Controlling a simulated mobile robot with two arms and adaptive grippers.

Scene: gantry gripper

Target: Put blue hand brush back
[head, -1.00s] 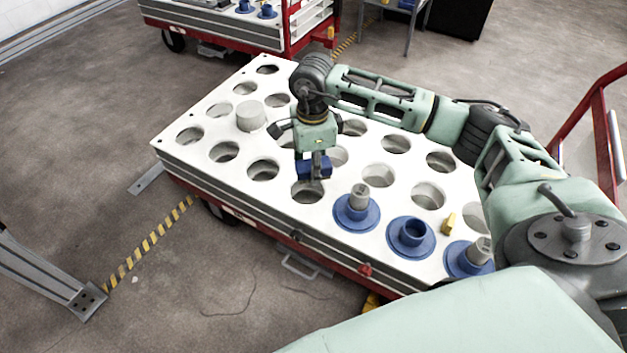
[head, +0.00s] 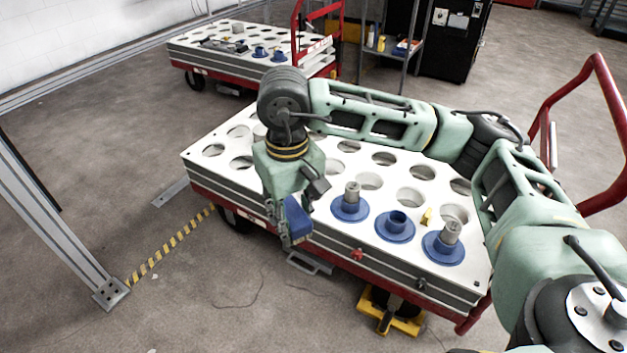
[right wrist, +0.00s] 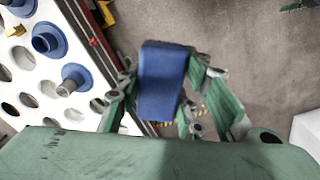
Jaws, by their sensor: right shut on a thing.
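The blue hand brush (head: 297,217) is in my right gripper (head: 292,232), which is shut on it. In the head view it hangs past the front edge of the near cart, with the cart's side behind it. In the right wrist view the blue block of the brush (right wrist: 162,80) sits between the two fingers, and bare floor shows beyond it. The fingers hide part of the brush. My left gripper is in neither view.
The near white cart top (head: 325,215) has rows of round holes and several blue flanged parts (head: 396,226). A second cart (head: 250,45) and a grey shelf rack (head: 390,50) stand behind. A red handle (head: 610,120) rises at right. The floor at left is mostly clear.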

